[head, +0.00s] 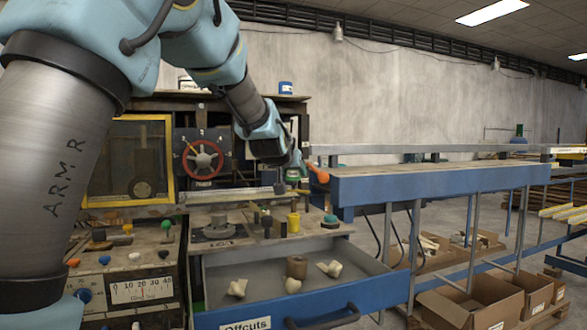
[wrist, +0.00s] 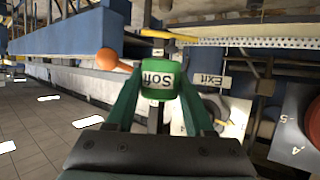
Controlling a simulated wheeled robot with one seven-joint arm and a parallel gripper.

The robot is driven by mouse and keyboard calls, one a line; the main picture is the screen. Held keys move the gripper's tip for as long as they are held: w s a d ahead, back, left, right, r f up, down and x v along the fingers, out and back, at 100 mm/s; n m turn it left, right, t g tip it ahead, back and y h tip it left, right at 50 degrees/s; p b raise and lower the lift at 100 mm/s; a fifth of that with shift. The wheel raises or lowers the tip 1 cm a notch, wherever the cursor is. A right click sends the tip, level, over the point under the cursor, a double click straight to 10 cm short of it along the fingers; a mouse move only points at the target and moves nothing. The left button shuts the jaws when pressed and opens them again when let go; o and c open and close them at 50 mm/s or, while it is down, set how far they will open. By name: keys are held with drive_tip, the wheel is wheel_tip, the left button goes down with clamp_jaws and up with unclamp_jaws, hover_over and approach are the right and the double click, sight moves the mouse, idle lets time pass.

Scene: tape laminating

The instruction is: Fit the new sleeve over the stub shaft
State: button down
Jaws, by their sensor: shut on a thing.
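My gripper (wrist: 158,98) is shut on a green sleeve (wrist: 159,77) with a white label reading "Soft", upside down in the wrist view. One finger is on each side of it. In the head view my gripper (head: 297,164) is at the left end of the blue conveyor, with the green sleeve (head: 292,174) partly visible below it. A pale grey upright piece (wrist: 143,14) shows beyond the sleeve in the wrist view. I cannot tell whether it is the stub shaft, or whether the sleeve touches anything.
An orange knob (head: 318,173) is close right of my gripper, by the conveyor (head: 430,183). A red handwheel (head: 202,160) is on the machine at left. An open drawer (head: 280,285) labelled "Offcuts" holds pale lumps below.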

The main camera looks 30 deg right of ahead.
sight(294, 202)
drive_tip(key=shift+f, duration=0.2)
drive_tip(key=shift+f+b, duration=2.55)
drive_tip(key=shift+f, duration=0.6)
drive_tip(key=shift+s+a+f+b, duration=0.1)
drive_tip(key=shift+s+f+b, duration=0.05)
drive_tip(key=shift+f+b, duration=0.55)
drive_tip(key=shift+s+a+f+b, duration=0.1)
drive_tip(key=shift+f+b, duration=0.35)
drive_tip(key=shift+f, duration=0.45)
drive_tip(key=shift+c, duration=1)
unclamp_jaws()
drive_tip(key=shift+d+r, duration=0.15)
drive_tip(key=shift+r, duration=0.4)
wheel_tip(294, 202, up, 13)
drive_tip(key=shift+w+t+h, duration=0.15)
drive_tip(key=shift+t+h, duration=0.15)
drive_tip(key=shift+r, duration=0.15)
